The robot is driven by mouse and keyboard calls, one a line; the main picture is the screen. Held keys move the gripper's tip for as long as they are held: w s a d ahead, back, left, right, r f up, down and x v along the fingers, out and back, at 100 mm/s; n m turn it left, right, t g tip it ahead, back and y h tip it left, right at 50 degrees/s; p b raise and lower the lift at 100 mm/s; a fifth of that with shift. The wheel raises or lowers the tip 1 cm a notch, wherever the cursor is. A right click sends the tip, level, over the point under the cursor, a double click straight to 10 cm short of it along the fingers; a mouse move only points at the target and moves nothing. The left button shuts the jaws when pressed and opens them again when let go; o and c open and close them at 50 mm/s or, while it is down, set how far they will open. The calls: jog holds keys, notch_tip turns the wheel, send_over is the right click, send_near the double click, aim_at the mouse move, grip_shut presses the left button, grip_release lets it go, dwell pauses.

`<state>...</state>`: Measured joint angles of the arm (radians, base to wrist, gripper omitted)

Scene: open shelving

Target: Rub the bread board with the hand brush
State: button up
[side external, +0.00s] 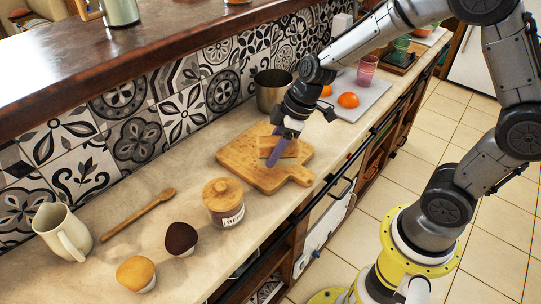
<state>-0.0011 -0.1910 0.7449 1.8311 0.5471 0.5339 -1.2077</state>
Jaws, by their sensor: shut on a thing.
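The bread board (248,158) is a wooden board with a short handle, lying flat on the counter with its handle toward the front edge. My gripper (287,132) is over the board, pointing down. It is shut on a slim purple thing (275,153), which appears to be the hand brush and slants down toward the board. A tan block (291,149) is on the board right beside the purple thing; I cannot tell whether it is part of the brush. Contact between the brush and the board is too small to tell.
A lidded wooden-topped jar (224,203) stands left of the board, near two muffins (180,238), a wooden spoon (139,215) and a cream mug (63,232). A metal pot (272,90) stands behind. A pale board with oranges (348,100) lies to the right. The tiled wall borders the counter.

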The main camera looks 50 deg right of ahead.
aim_at(270, 139)
jog(key=shift+r, duration=2.5)
